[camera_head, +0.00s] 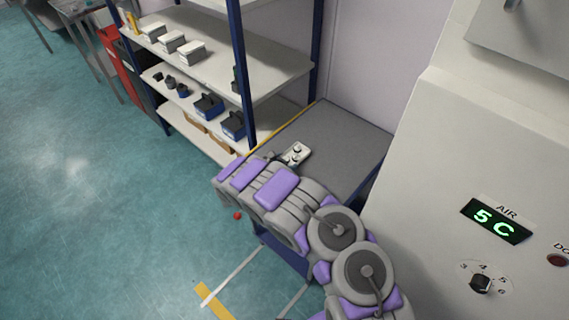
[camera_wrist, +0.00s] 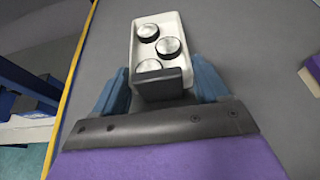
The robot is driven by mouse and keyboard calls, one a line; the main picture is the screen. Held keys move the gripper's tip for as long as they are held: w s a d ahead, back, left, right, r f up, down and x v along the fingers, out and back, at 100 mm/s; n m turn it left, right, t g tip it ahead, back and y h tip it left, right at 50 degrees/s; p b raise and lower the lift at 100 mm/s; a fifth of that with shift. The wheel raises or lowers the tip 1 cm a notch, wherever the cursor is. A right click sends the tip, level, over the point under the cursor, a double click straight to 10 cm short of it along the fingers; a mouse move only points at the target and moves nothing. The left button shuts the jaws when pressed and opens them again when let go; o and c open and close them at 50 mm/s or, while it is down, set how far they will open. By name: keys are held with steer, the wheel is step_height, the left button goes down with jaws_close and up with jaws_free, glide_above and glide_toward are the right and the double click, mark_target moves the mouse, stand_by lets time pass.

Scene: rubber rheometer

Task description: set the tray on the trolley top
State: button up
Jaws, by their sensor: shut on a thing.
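The tray (camera_head: 295,153) is small and white and holds three round, dark-sided discs with shiny tops. It also shows in the wrist view (camera_wrist: 138,50). My gripper (camera_wrist: 160,88) is shut on the tray's dark end block, one blue finger on each side. The trolley top (camera_head: 343,140) is a grey surface with a yellow strip along its left edge. It fills most of the wrist view (camera_wrist: 255,50). The tray is over the trolley top, inside the yellow edge. I cannot tell whether it touches the surface. My arm hides the near part of the trolley.
A shelf rack (camera_head: 215,65) with white boxes and blue-black items stands left of and behind the trolley. A large pale machine (camera_head: 440,150) with a green "5C" display stands at the right. The far part of the trolley top is bare. The floor at the left is open.

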steer(key=o, duration=1)
steer(key=a, duration=0.2)
steer(key=shift+s+a+f, duration=0.1)
steer(key=shift+a+f, duration=0.2)
steer(key=shift+f, duration=0.05)
steer(key=shift+o, duration=0.6)
steer(key=shift+d, duration=0.1)
steer(key=shift+d+r, duration=0.1)
steer(key=shift+d, duration=0.85)
steer(key=shift+a+r, duration=0.15)
steer(key=shift+a, duration=0.15)
steer(key=p+v, duration=0.2)
steer(key=v, duration=0.9)
steer(key=shift+s+a+r, duration=0.1)
steer(key=shift+s+a, duration=0.2)
steer(key=shift+a, duration=0.3)
steer(key=shift+d, duration=0.25)
